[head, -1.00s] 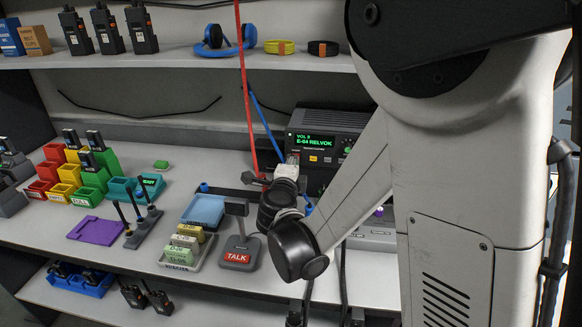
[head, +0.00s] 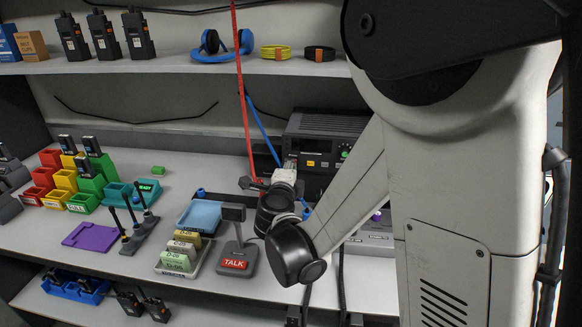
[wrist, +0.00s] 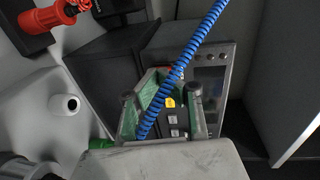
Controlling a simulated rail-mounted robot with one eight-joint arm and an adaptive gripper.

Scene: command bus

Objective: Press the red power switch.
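The black radio unit (head: 326,126) stands on the counter behind my arm. Its display area is dark, and a yellow button (head: 311,163) shows on its front. My gripper (head: 287,168) is at the left part of the radio's front. In the wrist view its green-padded fingers (wrist: 163,110) are apart, with the yellow button (wrist: 170,103) and grey buttons seen between them. A small red patch (wrist: 176,72), perhaps the power switch, shows beyond the fingers, partly behind a blue coiled cord. Whether a finger touches the switch cannot be told.
A desk microphone with a red TALK button (head: 234,264) stands left of my arm. Colored bins (head: 80,180) are farther left. The upper shelf (head: 180,68) is above.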

